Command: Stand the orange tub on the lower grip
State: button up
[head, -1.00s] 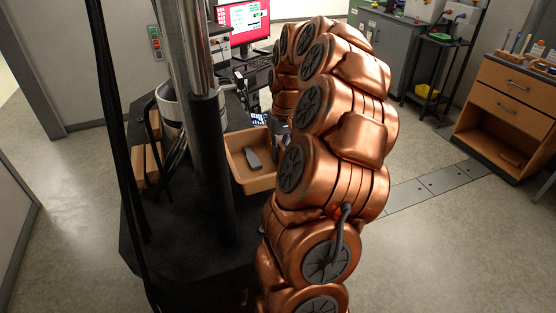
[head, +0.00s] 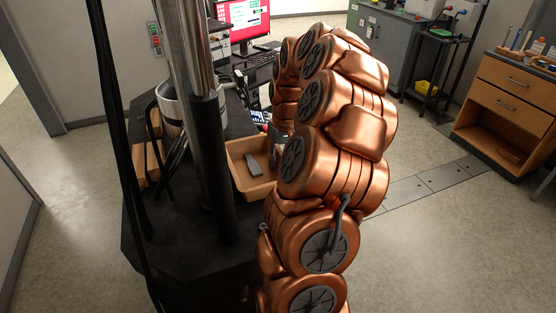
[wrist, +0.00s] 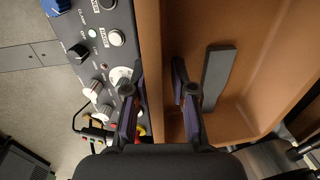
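The orange tub (head: 262,190) sits on the dark machine base, right of the black column in the head view. A flat grey bar (head: 252,162) lies inside it. In the wrist view, the tub's wall (wrist: 150,40) runs up the picture and the grey bar (wrist: 218,80) is to its right. My gripper (wrist: 153,82) is open, with one finger on each side of this wall, the right finger over the inside. I see no clear grip on the wall. The head view mostly hides my gripper behind my arm. I cannot make out the lower grip for certain.
A control panel with knobs (wrist: 105,50) lies close outside the tub wall. A black column (head: 212,165) stands just left of the tub. A pale cylinder (head: 172,105) and wooden blocks (head: 147,160) are further left. Open floor lies to the right.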

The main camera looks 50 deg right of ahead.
dwell(0.3)
jog(key=shift+s+d+r+b, duration=0.1)
jog(key=shift+d+r+b, duration=0.2)
jog(key=shift+r, duration=1.75)
jog(key=shift+s+d+r+b, duration=0.15)
jog(key=shift+r+b, duration=0.3)
jog(key=shift+r, duration=1.55)
jog(key=shift+s+d+r+b, duration=0.15)
jog(key=shift+r+b, duration=0.2)
jog(key=shift+r, duration=1.7)
jog(key=shift+o, duration=0.3)
jog(key=shift+w, duration=0.1)
